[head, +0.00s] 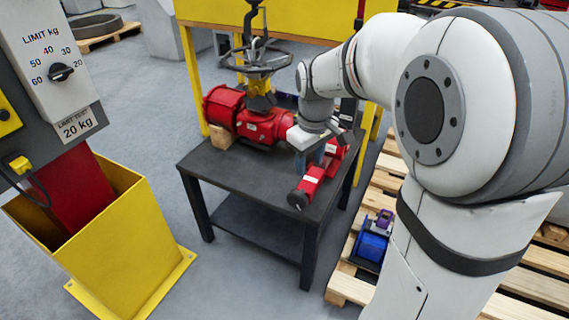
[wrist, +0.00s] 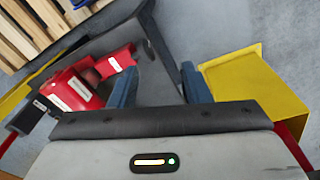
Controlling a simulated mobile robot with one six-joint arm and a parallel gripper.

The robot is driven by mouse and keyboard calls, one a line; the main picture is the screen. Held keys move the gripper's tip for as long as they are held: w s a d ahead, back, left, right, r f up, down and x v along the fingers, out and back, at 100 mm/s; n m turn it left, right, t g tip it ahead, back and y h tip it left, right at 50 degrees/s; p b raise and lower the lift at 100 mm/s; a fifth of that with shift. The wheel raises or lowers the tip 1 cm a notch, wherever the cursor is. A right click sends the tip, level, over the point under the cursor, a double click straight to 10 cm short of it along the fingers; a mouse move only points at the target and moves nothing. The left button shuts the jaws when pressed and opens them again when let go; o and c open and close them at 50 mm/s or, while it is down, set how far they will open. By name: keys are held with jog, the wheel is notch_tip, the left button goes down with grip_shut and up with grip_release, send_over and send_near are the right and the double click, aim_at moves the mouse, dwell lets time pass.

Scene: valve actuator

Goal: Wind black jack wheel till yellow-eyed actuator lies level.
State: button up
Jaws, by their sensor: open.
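A red actuator (head: 262,125) with a yellow bracket (head: 260,95) on top lies on the dark table, its left end by a wooden block (head: 222,137). Its body looks to slope down to the right; I cannot tell its exact tilt. A dark spoked wheel (head: 240,66) stands above it on an upright shaft. My gripper (head: 312,157) is right of this actuator, above a second red actuator (head: 313,180), and partly hides it. In the wrist view my gripper (wrist: 158,70) is open, its two blue fingers apart with only dark table between them. The wheel is not visible there.
The dark table (head: 250,184) has a bare front part. A yellow frame (head: 190,75) stands behind it. A yellow bin (head: 120,235) and a panel with a dial (head: 62,72) are at the left. Wooden pallets (head: 350,288) with a blue part (head: 372,247) lie at the right.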

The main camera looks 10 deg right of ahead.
aim_at(298, 193)
jog(key=w+f+n+b, duration=0.1)
jog(key=w+f+b, duration=0.2)
jog(key=f, duration=0.2)
jog(key=w+f+n+b, duration=0.1)
jog(key=w+f+b, duration=0.2)
jog(key=f, duration=0.3)
jog(key=w+f+n+g+b, duration=0.1)
jog(key=w+f+n+b, duration=0.1)
jog(key=f, duration=0.4)
jog(key=shift+w+f+b, duration=0.1)
jog(key=shift+w+b, duration=0.35)
jog(key=shift+w, duration=0.9)
notch_tip(298, 193, down, 8)
jog(key=b, duration=0.2)
jog(key=shift+b, duration=0.35)
jog(key=shift+r, duration=0.2)
